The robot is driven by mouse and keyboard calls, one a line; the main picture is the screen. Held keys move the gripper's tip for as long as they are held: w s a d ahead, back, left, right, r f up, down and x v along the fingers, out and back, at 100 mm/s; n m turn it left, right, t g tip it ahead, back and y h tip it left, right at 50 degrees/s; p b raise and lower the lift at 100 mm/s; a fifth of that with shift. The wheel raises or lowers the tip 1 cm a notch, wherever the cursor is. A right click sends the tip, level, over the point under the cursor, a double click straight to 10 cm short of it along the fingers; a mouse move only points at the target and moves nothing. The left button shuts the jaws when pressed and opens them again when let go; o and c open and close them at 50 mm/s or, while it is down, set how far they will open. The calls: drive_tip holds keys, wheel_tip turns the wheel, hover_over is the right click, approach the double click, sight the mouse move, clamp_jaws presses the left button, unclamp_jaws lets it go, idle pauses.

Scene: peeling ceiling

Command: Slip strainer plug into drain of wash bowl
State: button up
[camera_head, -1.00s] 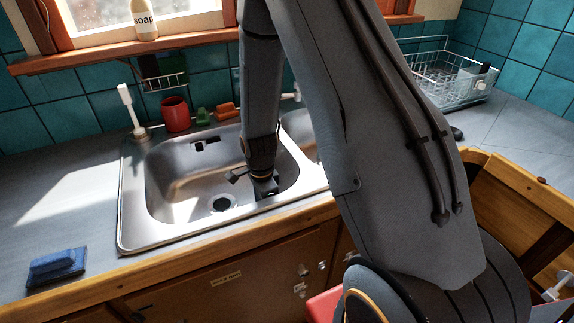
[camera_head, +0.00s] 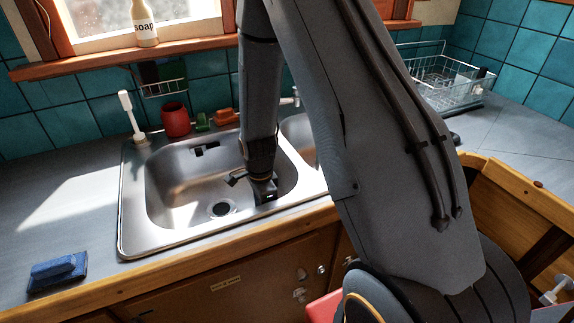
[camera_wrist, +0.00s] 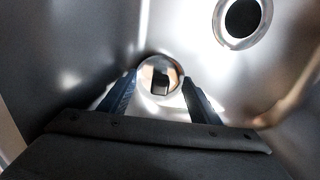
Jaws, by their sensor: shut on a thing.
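The wash bowl is the left steel basin (camera_head: 165,195) of the sink, with a dark round drain (camera_head: 221,209) in its floor. The drain also shows at the top right of the wrist view (camera_wrist: 242,18). My gripper (camera_wrist: 160,92) is low inside the basin, to the right of the drain in the head view. Its fingers are shut on a round, shiny strainer plug (camera_wrist: 160,74), seen between the fingertips in the wrist view. The plug is apart from the drain. In the head view my wrist hides the plug and fingertips.
A second basin (camera_head: 300,130) lies to the right, partly behind my arm. A red mug (camera_head: 176,119), a white brush (camera_head: 130,112) and a green block (camera_head: 203,122) stand behind the sink. A blue sponge (camera_head: 58,270) lies on the left counter. A wire rack (camera_head: 440,80) stands right.

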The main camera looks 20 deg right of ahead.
drive_tip(key=shift+r+p, duration=1.15)
drive_tip(key=shift+r, duration=0.6)
drive_tip(key=shift+r, duration=0.1)
drive_tip(key=shift+r+p, duration=1.8)
drive_tip(key=shift+r, duration=0.65)
drive_tip(key=w+a+f, duration=0.2)
drive_tip(key=w+a, duration=0.9)
drive_tip(key=shift+w+f+b, duration=0.2)
drive_tip(key=shift+w+b, duration=0.1)
drive_tip(key=shift+b, duration=0.15)
drive_tip(key=b, duration=0.3)
hover_over(222, 209)
drive_tip(key=shift+f, duration=2.8)
